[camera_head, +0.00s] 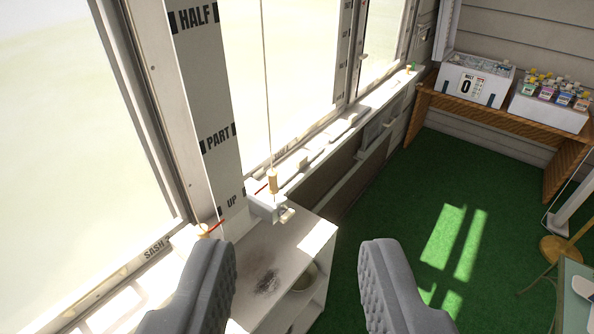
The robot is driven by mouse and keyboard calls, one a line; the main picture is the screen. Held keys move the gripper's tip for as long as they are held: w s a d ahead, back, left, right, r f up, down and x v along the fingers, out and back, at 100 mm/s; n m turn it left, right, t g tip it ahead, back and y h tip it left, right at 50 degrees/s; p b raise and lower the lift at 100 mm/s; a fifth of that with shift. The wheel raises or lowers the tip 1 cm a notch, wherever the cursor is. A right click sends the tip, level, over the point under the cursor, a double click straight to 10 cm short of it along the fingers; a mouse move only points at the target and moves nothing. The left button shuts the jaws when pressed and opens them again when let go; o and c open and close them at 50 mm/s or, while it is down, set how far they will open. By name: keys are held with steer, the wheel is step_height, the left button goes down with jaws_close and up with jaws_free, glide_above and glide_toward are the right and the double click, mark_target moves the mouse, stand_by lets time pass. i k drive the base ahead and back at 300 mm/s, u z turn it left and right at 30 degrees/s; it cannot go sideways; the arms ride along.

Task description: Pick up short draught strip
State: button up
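My gripper (298,250) is open and empty. Its two grey padded fingers stand wide apart at the bottom of the view, above a white cabinet and the green floor. I cannot single out a short draught strip for sure. Several pale, slim pieces (322,142) lie along the window sill beyond the gripper, too small and washed out to tell apart.
The white cabinet (318,240) has a dark smudge on top and open shelves. A cord with a wooden toggle (272,181) hangs above a white bracket (268,206). Two white boxes (475,85) (548,105) stand on a wooden bench (500,117). Green floor (405,200) is clear.

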mark_target(303, 161)
steer(key=z, duration=0.1)
steer(key=i, duration=0.9)
steer(key=z, duration=0.55)
steer(key=k, duration=0.75)
steer(key=z, duration=0.85)
steer(key=k, duration=0.55)
steer(key=z, duration=0.55)
steer(key=i, duration=1.1)
steer(key=u, duration=0.4)
steer(key=i, duration=1.25)
steer(key=u, duration=1.2)
steer(key=i, duration=0.85)
steer(key=u, duration=0.6)
